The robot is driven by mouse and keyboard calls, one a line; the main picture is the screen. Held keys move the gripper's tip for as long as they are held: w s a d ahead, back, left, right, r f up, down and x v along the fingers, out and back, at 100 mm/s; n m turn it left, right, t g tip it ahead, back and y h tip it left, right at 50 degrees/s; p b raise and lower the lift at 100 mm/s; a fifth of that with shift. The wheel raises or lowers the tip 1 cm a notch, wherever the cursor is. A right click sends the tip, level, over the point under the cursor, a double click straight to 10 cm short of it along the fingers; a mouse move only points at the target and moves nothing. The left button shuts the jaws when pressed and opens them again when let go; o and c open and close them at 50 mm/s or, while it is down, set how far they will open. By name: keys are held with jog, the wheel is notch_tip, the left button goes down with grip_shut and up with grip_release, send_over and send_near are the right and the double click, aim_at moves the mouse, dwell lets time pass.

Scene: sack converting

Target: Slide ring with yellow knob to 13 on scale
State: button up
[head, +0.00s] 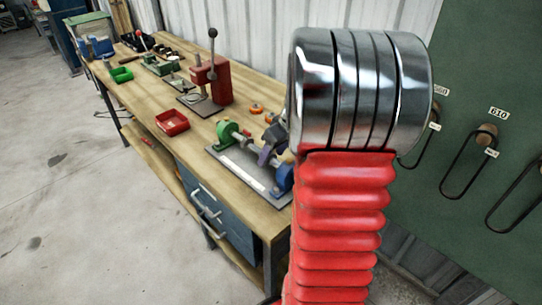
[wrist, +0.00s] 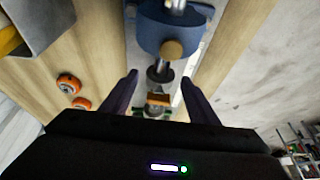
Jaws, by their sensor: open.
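A pale plate (wrist: 142,50) lies under the shaft; I cannot read any scale numbers. My gripper (wrist: 159,79) is open, its two dark fingers on either side of the shaft. The knob is ahead of the fingertips, apart from them. In the head view the fixture (head: 228,131), with a green end, stands at the bench's near end, partly hidden by my arm.
Two orange rings (wrist: 68,85) lie beside the fixture. A green board (head: 490,60) with hanging loops stands right. The floor at left is clear.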

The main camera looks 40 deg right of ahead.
jog(key=shift+w+f, duration=0.2)
jog(key=shift+f, duration=0.3)
jog(key=shift+c, duration=0.6)
grip_shut()
